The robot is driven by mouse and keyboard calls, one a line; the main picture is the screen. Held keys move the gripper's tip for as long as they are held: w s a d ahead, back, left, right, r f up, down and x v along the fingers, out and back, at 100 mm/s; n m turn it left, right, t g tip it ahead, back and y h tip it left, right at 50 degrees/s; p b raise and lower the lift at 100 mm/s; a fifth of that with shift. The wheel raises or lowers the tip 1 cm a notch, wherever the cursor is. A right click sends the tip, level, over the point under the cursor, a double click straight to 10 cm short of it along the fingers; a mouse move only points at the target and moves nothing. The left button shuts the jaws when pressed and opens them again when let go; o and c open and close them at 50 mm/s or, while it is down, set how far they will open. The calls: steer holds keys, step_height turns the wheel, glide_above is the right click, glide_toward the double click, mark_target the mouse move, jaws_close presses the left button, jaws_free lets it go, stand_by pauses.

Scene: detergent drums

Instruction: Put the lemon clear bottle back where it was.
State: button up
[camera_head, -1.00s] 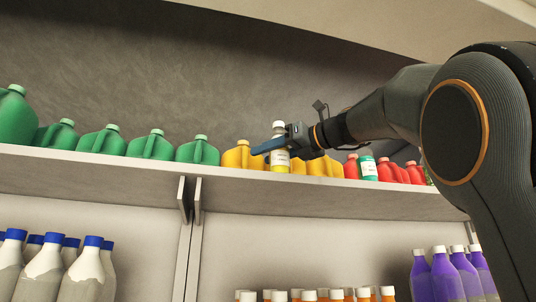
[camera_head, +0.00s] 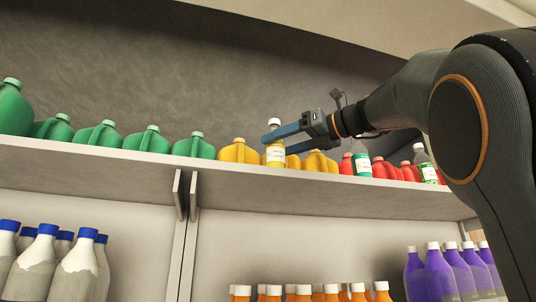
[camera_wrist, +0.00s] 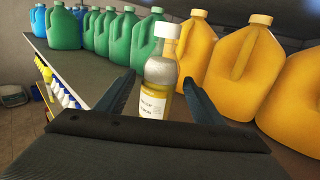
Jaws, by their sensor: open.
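The lemon clear bottle (camera_head: 275,150), with a white cap, yellow liquid and a pale label, stands upright at the front of the upper shelf (camera_head: 330,186), before the yellow jugs. My gripper (camera_head: 268,140) is open, with its blue fingers reaching from the right toward the bottle. In the wrist view the bottle (camera_wrist: 158,85) shows between the two spread fingertips (camera_wrist: 158,88), with a gap on each side. Its lower end is hidden behind the gripper body there.
Yellow jugs (camera_head: 238,152) stand close behind the bottle. Green jugs (camera_head: 148,140) line the left. To the right are a teal-filled clear bottle (camera_head: 361,162), red jugs (camera_head: 380,169) and a green-labelled clear bottle (camera_head: 426,168). Free shelf surface shows in front of the green jugs (camera_wrist: 90,75).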

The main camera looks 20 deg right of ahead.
mark_target(283, 143)
steer(key=shift+b+v, duration=0.6)
steer(key=shift+v, duration=2.45)
